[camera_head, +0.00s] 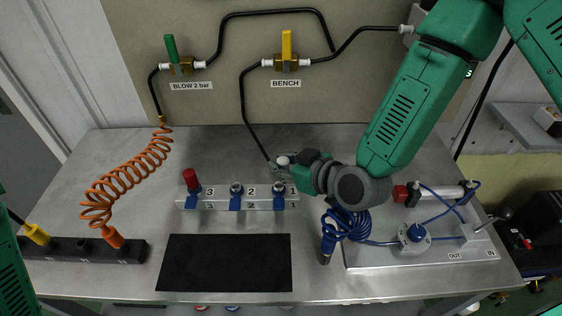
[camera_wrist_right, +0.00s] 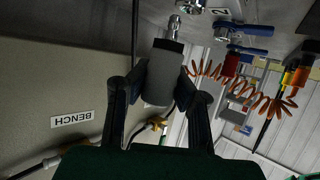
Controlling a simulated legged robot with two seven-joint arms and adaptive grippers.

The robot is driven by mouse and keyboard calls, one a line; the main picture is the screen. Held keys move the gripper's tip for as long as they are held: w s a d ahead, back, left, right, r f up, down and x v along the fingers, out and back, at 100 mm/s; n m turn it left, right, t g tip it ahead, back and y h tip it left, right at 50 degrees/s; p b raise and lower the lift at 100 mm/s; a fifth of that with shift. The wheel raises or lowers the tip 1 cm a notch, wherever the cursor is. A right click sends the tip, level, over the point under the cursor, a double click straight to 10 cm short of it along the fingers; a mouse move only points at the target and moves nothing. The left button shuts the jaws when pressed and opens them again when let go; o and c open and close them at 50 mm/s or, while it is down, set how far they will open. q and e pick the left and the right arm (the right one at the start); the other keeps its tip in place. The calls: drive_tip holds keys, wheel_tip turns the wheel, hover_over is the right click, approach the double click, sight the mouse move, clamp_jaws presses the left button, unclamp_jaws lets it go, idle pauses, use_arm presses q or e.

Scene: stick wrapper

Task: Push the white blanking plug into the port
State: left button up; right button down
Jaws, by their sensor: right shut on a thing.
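The white blanking plug (camera_head: 283,160) shows as a small pale end at my right gripper (camera_head: 284,166) in the head view. In the right wrist view the plug (camera_wrist_right: 163,75) looks grey in shadow, with a metal tip, and sits between the two dark fingers of my right gripper (camera_wrist_right: 166,88), which is shut on it. The manifold (camera_head: 222,204) has ports marked 3, 2 and 1. Port 1 (camera_head: 279,188) is just below the gripper in the picture; the plug appears apart from it. A red plug (camera_head: 191,180) sits in port 3. My left gripper is out of view.
Blue levers (camera_head: 235,203) stick out along the manifold's front. A black mat (camera_head: 225,263) lies in front of it. An orange coiled hose (camera_head: 125,183) hangs at left. A black hose (camera_head: 253,130) runs down behind the gripper.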

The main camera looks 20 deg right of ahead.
drive_tip(key=shift+a+r, duration=0.15)
drive_tip(key=shift+a, duration=1.4)
drive_tip(key=shift+d, duration=0.75)
drive_tip(key=shift+a, duration=0.5)
drive_tip(key=shift+d, duration=0.75)
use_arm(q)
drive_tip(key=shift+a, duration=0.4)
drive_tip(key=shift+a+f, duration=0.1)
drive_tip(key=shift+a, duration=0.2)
use_arm(e)
drive_tip(key=shift+a, duration=0.25)
drive_tip(key=shift+d, duration=0.1)
